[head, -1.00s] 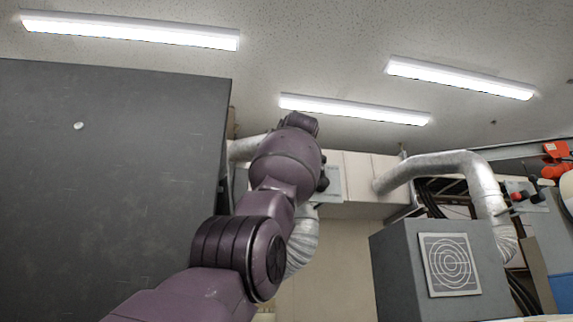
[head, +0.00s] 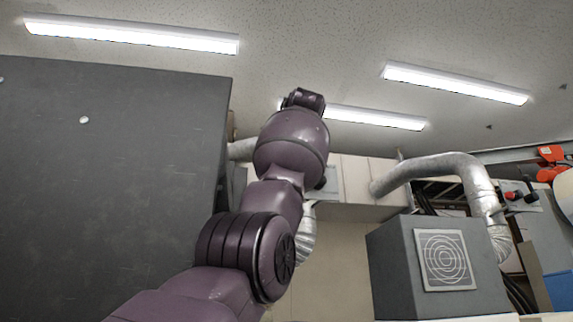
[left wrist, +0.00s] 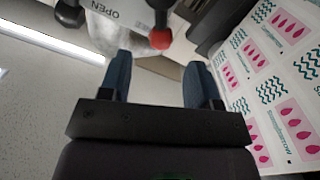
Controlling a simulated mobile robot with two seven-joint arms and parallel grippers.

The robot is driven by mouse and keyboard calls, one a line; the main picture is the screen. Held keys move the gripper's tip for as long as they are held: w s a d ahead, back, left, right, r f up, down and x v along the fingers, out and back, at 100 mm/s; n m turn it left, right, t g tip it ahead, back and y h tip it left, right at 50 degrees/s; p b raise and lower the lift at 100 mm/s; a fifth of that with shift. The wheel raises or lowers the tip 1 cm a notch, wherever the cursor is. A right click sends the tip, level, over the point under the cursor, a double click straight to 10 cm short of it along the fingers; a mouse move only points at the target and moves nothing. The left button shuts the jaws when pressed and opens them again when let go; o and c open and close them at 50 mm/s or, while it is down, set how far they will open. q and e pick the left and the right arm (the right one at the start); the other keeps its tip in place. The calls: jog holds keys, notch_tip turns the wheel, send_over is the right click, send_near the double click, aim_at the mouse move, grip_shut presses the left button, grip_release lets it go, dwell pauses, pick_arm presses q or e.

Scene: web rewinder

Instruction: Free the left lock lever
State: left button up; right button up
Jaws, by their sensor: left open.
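In the left wrist view, a lever with a red ball knob (left wrist: 160,39) sits just ahead of the gap between my left gripper's fingers (left wrist: 159,76). The gripper is open, with nothing between its fingers. A pale plate marked "OPEN" (left wrist: 112,14) is behind the knob, and a black knob (left wrist: 70,13) is at the upper left. In the head view, my purple left arm rises through the middle; its fingers cannot be made out there. A grey panel (head: 331,180) with a dark knob (head: 320,184) is partly hidden behind this arm. My right gripper is not in view.
A printed web with pink drops and green waves (left wrist: 280,70) runs close along the right of the left wrist view. In the head view, a big dark panel (head: 100,190) stands left. A grey box (head: 395,270), silver ducts (head: 425,170) and another red-and-black-knobbed unit (head: 520,194) are right.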

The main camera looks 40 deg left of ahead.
pick_arm(q)
jog(key=shift+b+v, duration=0.5)
jog(key=shift+v, duration=1.55)
